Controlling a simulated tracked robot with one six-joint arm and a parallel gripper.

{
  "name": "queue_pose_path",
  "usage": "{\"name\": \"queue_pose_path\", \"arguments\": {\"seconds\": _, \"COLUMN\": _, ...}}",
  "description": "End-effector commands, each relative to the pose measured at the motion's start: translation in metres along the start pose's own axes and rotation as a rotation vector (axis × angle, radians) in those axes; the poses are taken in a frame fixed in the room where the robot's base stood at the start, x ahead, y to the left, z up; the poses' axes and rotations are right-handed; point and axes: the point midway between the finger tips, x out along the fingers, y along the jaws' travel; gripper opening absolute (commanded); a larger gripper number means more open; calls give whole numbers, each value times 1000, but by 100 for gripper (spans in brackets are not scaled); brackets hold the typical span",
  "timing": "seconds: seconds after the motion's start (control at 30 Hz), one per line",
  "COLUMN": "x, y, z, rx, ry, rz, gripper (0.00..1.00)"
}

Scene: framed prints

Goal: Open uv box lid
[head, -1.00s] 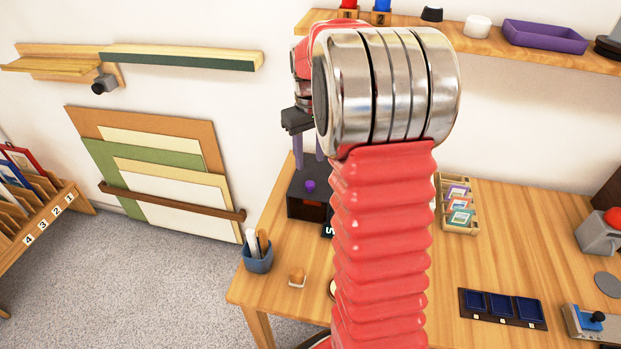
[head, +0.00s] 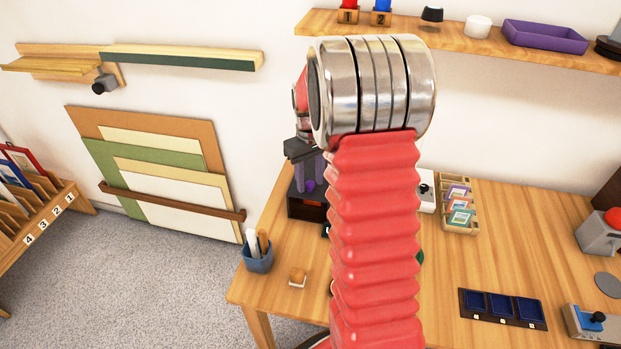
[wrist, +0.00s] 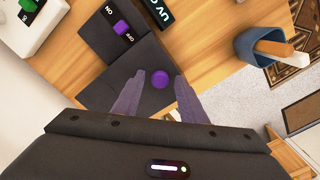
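The dark UV box (head: 304,209) stands at the table's back left, partly hidden by my arm in the head view. In the wrist view its dark lid (wrist: 108,90) appears closed, with a round purple knob (wrist: 160,79) on it. My gripper (wrist: 160,76) is open, with its purple-grey fingers on either side of the knob and visible gaps to it. I cannot tell how high the fingertips are above the lid.
A blue pen cup (head: 257,257) stands at the table's left edge, near the box. A white device with a green control (wrist: 28,8) is on the box's other side. The wall is close behind the box. A shelf (head: 480,45) hangs above.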

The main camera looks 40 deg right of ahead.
Motion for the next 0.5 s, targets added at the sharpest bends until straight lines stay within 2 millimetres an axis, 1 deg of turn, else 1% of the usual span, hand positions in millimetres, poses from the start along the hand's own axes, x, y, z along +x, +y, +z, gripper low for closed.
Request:
{"name": "queue_pose_path", "arguments": {"seconds": 0.03, "x": 0, "y": 0, "z": 0, "rx": 0, "ry": 0, "rz": 0, "gripper": 34}}
{"name": "queue_pose_path", "arguments": {"seconds": 0.07, "x": 0, "y": 0, "z": 0, "rx": 0, "ry": 0, "rz": 0, "gripper": 32}}
{"name": "queue_pose_path", "arguments": {"seconds": 0.5, "x": 0, "y": 0, "z": 0, "rx": 1, "ry": 0, "rz": 0, "gripper": 1}}
